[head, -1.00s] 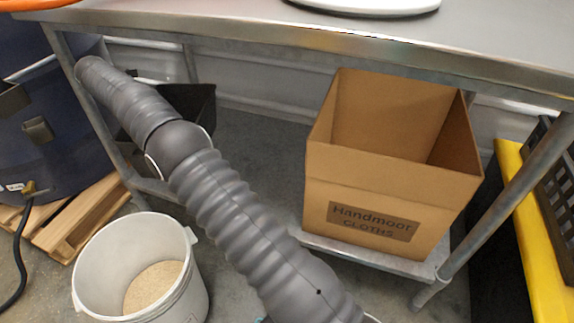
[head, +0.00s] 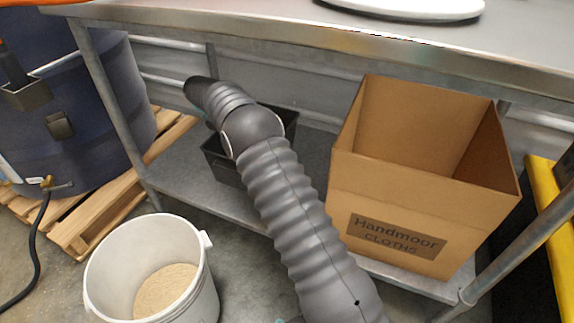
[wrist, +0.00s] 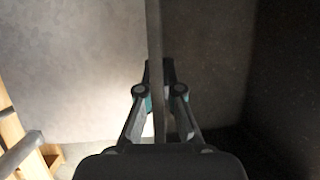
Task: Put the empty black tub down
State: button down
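The black tub (head: 222,160) is at the lower shelf (head: 178,172) under the steel table in the head view, partly hidden behind my arm. I cannot tell whether its base touches the shelf. In the wrist view my gripper (wrist: 155,72) has one finger on each side of the tub's wall, seen edge-on as a thin upright strip, and is shut on it. The tub's dark inside (wrist: 215,70) fills the right of that view and looks empty where visible. My gripper is hidden behind my arm in the head view.
A cardboard box marked Handmoor Cloths (head: 395,205) stands on the shelf to the right. A white bucket with grainy material (head: 205,285) is on the floor in front. A table leg (head: 110,105) and wooden pallet (head: 75,228) are at left. Bare shelf shows left of the tub.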

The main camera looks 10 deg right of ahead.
jog(key=s+d, duration=0.3)
jog(key=d, duration=0.1)
jog(key=s+d+b, duration=0.1)
jog(key=s+d, duration=0.2)
jog(key=d, duration=0.2)
jog(key=s+d+b, duration=0.1)
jog(key=s+d, duration=0.2)
jog(key=d, duration=0.1)
jog(key=shift+s+d, duration=0.25)
jog(key=shift+s+d+f+b, duration=0.1)
jog(key=shift+f+b, duration=0.15)
jog(key=shift+f, duration=0.15)
jog(key=shift+s+d+f+b, duration=0.1)
jog(key=shift+f+b, duration=0.1)
jog(key=shift+f, duration=0.2)
notch_tip(320, 180, down, 5)
jog(key=shift+b, duration=0.65)
jog(key=shift+d+f, duration=0.15)
jog(key=shift+s+f, duration=0.1)
jog(key=c, duration=1.7)
grip_release()
jog(key=o, duration=0.4)
